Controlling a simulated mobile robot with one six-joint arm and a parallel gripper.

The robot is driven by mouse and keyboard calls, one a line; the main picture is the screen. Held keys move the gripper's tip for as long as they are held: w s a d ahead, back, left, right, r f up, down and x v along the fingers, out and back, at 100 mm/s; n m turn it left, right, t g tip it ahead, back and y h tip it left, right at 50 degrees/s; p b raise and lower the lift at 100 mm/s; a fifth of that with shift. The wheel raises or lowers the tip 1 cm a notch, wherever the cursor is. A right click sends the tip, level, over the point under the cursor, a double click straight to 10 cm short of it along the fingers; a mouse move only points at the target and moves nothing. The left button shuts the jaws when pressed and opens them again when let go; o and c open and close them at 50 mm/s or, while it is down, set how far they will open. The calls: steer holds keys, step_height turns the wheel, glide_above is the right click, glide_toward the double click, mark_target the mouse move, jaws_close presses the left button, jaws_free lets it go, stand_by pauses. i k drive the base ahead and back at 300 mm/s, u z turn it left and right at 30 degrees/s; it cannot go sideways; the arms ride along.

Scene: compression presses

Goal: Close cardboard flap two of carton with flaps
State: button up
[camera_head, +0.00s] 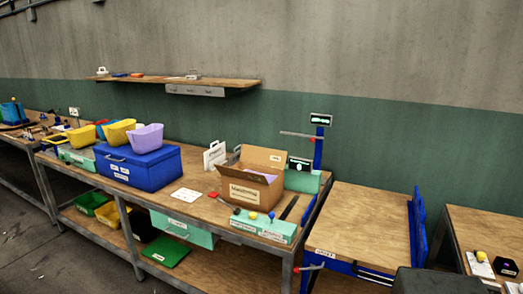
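The brown cardboard carton (270,196) stands on the long wooden workbench, right of the middle of the view. A white label is on its front. Its top is at least partly open, and something pale purple shows inside. One flap (264,156) stands raised at the back with a small label on it. Another flap (231,161) sticks up at the left side. The other flaps are too small to tell apart clearly. My gripper is not in view.
A blue lidded box (140,170) with coloured bins on top stands left of the carton. A green panel with knobs (263,227) lies close in front of the carton. A blue post (319,150) with a red-ended lever stands behind right. The right-hand table (365,225) has a clear top.

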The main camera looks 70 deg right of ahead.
mark_target(276, 159)
steer(key=i, duration=2.9)
steer(key=u, duration=0.35)
steer(key=k, duration=0.15)
steer(key=z, duration=2.8)
